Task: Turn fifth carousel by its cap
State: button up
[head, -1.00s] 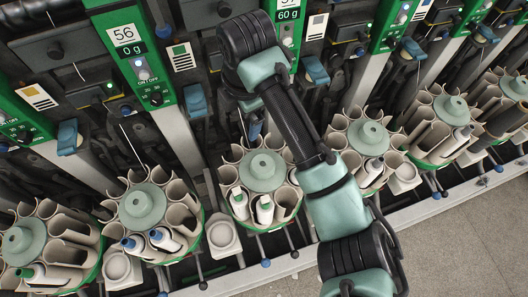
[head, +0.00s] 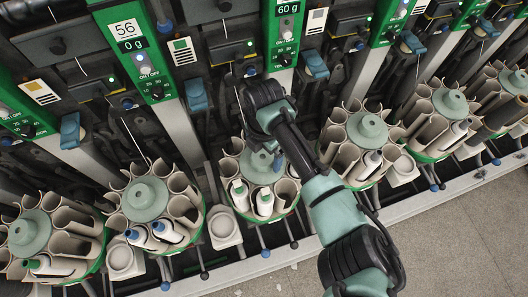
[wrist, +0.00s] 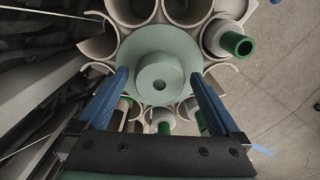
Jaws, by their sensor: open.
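A carousel (head: 228,168) of beige tubes stands under my gripper, third from the left in the head view. Its pale green round cap (head: 248,166) is partly hidden by my gripper (head: 272,160). Two white bobbins (head: 264,203) sit in its front tubes. In the wrist view the cap (wrist: 159,85) has a raised hub with a hole, and my gripper's blue fingers (wrist: 160,75) stand spread at its left and right. They look apart from the cap; their height over it is hard to tell. A bobbin with a green tip (wrist: 235,43) leans in a tube at upper right.
Similar carousels stand on both sides, the left one (head: 145,198) and the right one (head: 367,128) close by. Green winder panels (head: 145,60) and blue levers (head: 196,95) rise behind. A metal rail (head: 240,278) runs in front, with open grey floor beyond it.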

jog(key=shift+f, duration=0.5)
jog(key=shift+c, duration=0.2)
grip_shut()
